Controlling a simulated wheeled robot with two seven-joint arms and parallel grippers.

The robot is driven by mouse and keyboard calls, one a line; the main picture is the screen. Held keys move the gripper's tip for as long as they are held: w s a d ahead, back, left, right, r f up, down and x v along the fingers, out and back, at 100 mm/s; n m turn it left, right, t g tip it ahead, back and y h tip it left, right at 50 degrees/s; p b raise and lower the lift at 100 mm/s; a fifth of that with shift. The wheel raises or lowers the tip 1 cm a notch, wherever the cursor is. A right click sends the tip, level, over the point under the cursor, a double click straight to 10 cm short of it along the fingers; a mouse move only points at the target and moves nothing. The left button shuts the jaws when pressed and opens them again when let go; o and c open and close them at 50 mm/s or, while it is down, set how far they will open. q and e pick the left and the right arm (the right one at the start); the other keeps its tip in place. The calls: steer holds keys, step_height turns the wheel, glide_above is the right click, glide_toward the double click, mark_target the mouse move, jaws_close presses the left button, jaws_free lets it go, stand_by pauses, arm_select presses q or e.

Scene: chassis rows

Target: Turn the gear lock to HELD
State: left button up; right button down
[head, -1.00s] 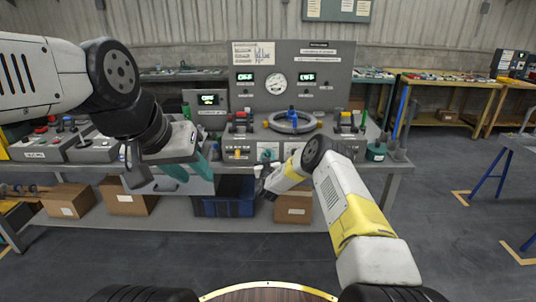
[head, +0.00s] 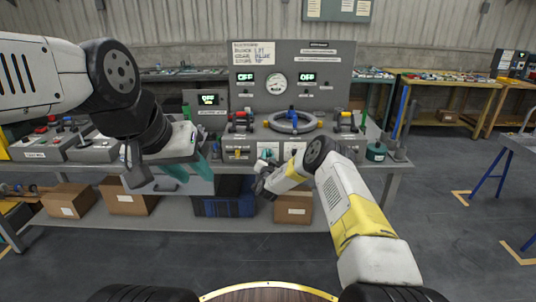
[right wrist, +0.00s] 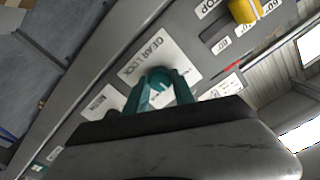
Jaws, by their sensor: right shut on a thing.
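The gear lock is a small knob (right wrist: 160,86) on a white plate marked GEAR LOCK (right wrist: 146,57) on the front of the grey bench panel. My right gripper (right wrist: 160,95) has its teal fingers around the knob, shut on it. The fingers cover most of the knob, so I cannot read its setting. In the head view, my right gripper (head: 267,162) reaches the panel front below the hose ring. My left gripper (head: 189,172) hangs at the left with its teal fingers apart, empty, in front of the bench.
A grey panel (head: 330,85) with OFF displays and a gauge stands behind. A hose ring (head: 293,122) lies on the bench. A yellow knob (right wrist: 243,10) is near the gear lock. Cardboard boxes (head: 293,207) and a blue crate (head: 222,205) sit on the lower shelf.

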steer(key=m, duration=0.4)
steer(key=shift+m, duration=0.3)
steer(key=m, duration=0.4)
steer(key=shift+m, duration=0.3)
steer(key=c, duration=1.1)
jaws_free()
steer(key=shift+o, duration=0.2)
steer(key=shift+s, duration=0.15)
steer(key=s, duration=0.7)
steer(key=shift+s, duration=0.25)
